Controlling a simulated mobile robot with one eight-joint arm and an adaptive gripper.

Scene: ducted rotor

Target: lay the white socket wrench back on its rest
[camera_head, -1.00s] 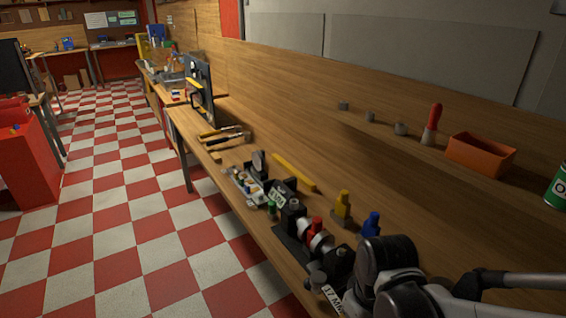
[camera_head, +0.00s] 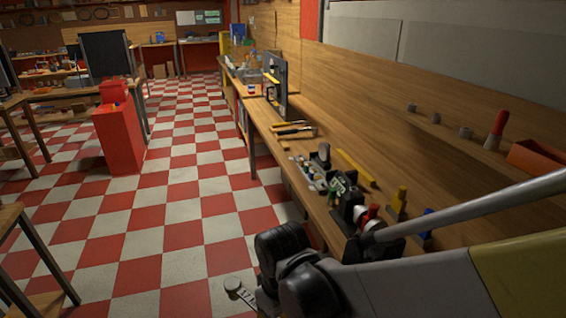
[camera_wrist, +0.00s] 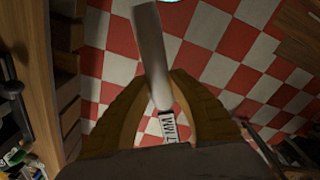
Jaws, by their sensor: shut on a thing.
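My gripper (camera_wrist: 157,92) is shut on the white socket wrench (camera_wrist: 150,45). In the wrist view its pale shaft runs up between the fingers, and a "17 MM" label lies below the fingertips. In the head view the wrench's round head (camera_head: 233,286) sticks out left of my wrist, over the floor beside the bench. My arm covers most of the wrench there. I cannot make out the wrench's rest; my arm hides part of the near bench.
The wooden bench (camera_head: 330,140) runs along the right. A red cabinet (camera_head: 118,135) stands left. The checkered floor between is open.

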